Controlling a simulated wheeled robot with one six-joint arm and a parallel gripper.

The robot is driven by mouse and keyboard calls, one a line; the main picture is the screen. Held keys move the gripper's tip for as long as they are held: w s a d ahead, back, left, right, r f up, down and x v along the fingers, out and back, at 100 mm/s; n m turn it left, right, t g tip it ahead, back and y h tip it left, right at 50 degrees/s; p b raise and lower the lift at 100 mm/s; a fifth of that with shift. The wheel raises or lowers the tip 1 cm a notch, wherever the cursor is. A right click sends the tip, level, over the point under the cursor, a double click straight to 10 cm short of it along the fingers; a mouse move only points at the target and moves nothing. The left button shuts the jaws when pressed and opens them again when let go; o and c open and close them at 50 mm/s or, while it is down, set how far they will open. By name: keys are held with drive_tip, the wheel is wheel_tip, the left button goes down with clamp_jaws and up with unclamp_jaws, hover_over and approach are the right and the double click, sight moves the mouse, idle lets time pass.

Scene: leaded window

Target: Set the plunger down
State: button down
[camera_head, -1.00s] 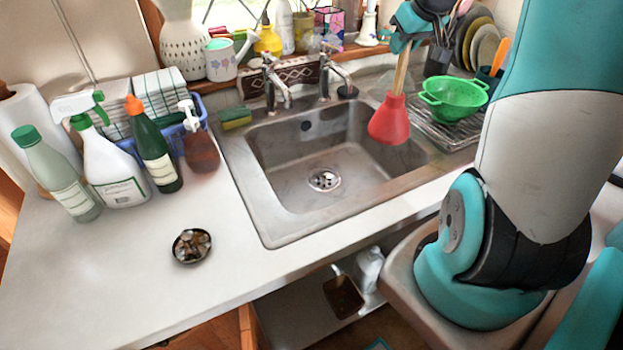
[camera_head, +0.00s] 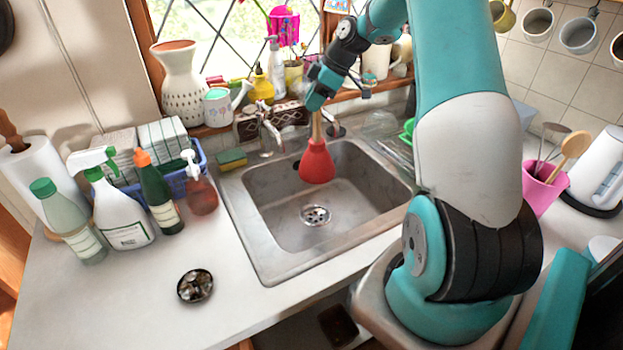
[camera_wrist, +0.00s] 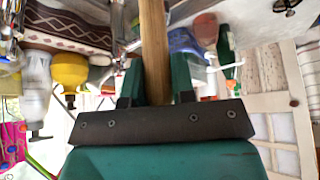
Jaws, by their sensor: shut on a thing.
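The plunger has a red rubber cup (camera_head: 318,163) and a wooden handle, which fills the middle of the wrist view (camera_wrist: 154,50). My gripper (camera_head: 318,100) is shut on the handle, with a green finger on each side of it in the wrist view. The plunger hangs nearly upright, cup down, over the back part of the steel sink (camera_head: 275,240). I cannot tell the exact gap under the cup.
A tap (camera_head: 268,135) stands behind the sink. Left of the sink are a sponge (camera_head: 231,159), a spray bottle (camera_head: 118,205), other bottles and a blue basket (camera_head: 185,175). A small dark dish (camera_head: 195,286) sits on the front counter, with bare counter around it.

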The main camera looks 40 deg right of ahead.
sight(314, 153)
wheel_tip(314, 153, down, 16)
drive_tip(key=p, duration=0.4)
drive_tip(key=shift+p, duration=0.4)
drive_tip(key=shift+f, duration=0.4)
drive_tip(key=shift+f+b, duration=0.4)
drive_tip(key=shift+b, duration=0.05)
drive_tip(key=shift+f, duration=0.2)
drive_tip(key=c, duration=1)
unclamp_jaws()
drive_tip(key=shift+o, duration=0.2)
